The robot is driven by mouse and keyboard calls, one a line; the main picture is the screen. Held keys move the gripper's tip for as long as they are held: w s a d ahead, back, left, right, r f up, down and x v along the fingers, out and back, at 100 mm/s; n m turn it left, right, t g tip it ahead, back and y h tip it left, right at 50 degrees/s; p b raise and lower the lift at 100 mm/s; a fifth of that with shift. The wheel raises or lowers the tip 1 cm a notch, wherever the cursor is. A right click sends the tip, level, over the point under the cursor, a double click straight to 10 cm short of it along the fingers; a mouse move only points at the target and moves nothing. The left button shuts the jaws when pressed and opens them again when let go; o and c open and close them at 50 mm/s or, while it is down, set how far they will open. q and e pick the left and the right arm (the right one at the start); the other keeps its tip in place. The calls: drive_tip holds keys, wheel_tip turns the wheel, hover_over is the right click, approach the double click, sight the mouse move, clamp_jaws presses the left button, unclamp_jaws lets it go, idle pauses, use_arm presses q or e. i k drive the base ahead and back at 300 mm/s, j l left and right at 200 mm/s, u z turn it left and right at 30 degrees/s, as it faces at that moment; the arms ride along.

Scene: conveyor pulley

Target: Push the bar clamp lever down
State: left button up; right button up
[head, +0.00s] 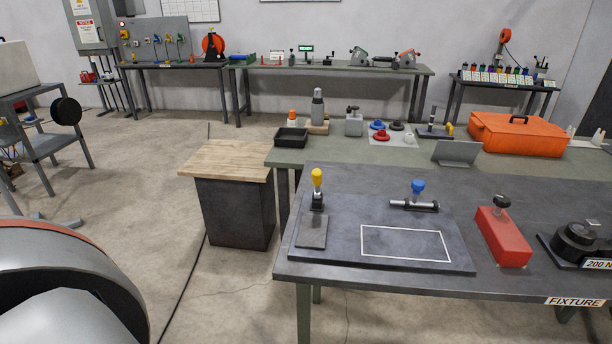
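A dark base plate (340,262) with a white outlined rectangle lies on the near table. At its left stands an upright clamp with a yellow knob (317,178) on top and a flat grey pad (313,231) in front of it. At its back right is a low clamp with a horizontal metal bar (413,204) and a blue knob (418,187) standing above it. Both knobs point up. I cannot tell for certain which one is the bar clamp lever. Neither of my grippers is in view.
A red block (503,237) with a black knob and a round black device (577,240) stand right of the plate. A wood-topped cabinet (228,160) is at the left. Behind are a black tray (291,137), a grey tilted panel (457,153) and an orange case (520,134).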

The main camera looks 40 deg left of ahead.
sight(316, 174)
drive_tip(key=j+z, duration=0.1)
drive_tip(key=j, duration=0.4)
drive_tip(key=k+j+z, duration=0.15)
drive_tip(key=j, duration=0.3)
drive_tip(key=k+j+z, duration=0.1)
drive_tip(key=j, duration=0.4)
drive_tip(key=k+j+z, duration=0.15)
drive_tip(key=j, duration=0.3)
drive_tip(key=j+z, duration=0.3)
drive_tip(key=j, duration=0.7)
drive_tip(key=i+j+z, duration=0.15)
drive_tip(key=j, duration=0.5)
drive_tip(key=j+z, duration=0.15)
drive_tip(key=j, duration=0.5)
drive_tip(key=j+z, duration=0.8)
drive_tip(key=z, duration=0.15)
drive_tip(key=i+j, duration=0.05)
